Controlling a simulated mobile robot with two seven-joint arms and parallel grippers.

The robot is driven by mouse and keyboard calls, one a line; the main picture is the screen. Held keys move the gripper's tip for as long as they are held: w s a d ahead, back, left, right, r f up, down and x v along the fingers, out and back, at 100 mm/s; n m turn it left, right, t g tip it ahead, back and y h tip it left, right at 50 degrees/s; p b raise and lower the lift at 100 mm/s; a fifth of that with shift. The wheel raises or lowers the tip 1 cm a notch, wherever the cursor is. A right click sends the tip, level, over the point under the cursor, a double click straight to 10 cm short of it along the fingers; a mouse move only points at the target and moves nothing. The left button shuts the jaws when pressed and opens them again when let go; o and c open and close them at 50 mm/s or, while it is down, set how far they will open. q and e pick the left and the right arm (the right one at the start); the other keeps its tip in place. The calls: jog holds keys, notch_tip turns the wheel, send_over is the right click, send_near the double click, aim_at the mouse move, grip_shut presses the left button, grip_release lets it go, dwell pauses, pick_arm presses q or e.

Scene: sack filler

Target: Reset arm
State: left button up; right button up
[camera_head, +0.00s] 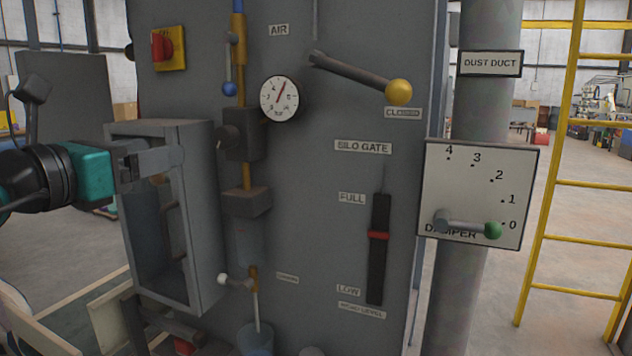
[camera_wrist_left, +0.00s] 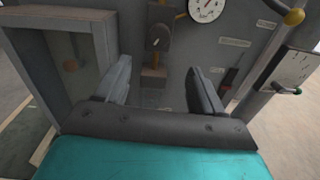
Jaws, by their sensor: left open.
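My left gripper (camera_head: 152,160) comes in from the left, with a teal body and dark grey fingers. It is in front of an open-fronted grey box (camera_head: 208,250) on the left of the machine panel, and partly covers the box's upper front. In the left wrist view my left gripper (camera_wrist_left: 157,82) has its two fingers spread apart, with nothing between them. The box (camera_wrist_left: 103,45) stands left of the fingers there. I cannot tell whether the gripper touches the box. My right gripper is not in view.
The grey panel (camera_head: 330,255) carries a dial gauge (camera_head: 279,99), a silo gate lever with a yellow knob (camera_head: 398,92), a red rotary switch (camera_head: 163,46) and a level gauge (camera_head: 378,270). A yellow ladder (camera_head: 552,170) stands right.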

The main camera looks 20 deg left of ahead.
pick_arm(q)
jog(key=w+d+f+n+h+p, duration=0.2)
jog(key=d+f+n+h+p, duration=0.2)
jog(key=d+f+n+h, duration=0.75)
jog(key=s+f+n+g+y+p, duration=0.1)
jog(key=s+f+n+y+p, duration=0.15)
jog(key=f+n+y, duration=1.35)
jog(key=s+d+f+n+g+h, duration=0.1)
jog(key=s+d+f+n+g, duration=0.1)
jog(key=f, duration=0.4)
jog(key=s+d+f+n+g+h, duration=0.2)
jog(key=s+d+f+n, duration=0.1)
jog(key=s+f, duration=0.2)
jog(key=s+d+f+n+g+h, duration=0.2)
jog(key=s+f, duration=0.1)
jog(key=f, duration=0.5)
jog(key=shift+s+d+f+n, duration=0.25)
jog(key=shift+s+f+n, duration=0.05)
jog(key=shift+n, duration=0.05)
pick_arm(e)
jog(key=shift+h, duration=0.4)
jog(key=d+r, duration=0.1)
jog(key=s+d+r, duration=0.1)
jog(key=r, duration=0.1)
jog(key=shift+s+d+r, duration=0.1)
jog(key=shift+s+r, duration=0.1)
pick_arm(q)
jog(key=shift+c, duration=0.4)
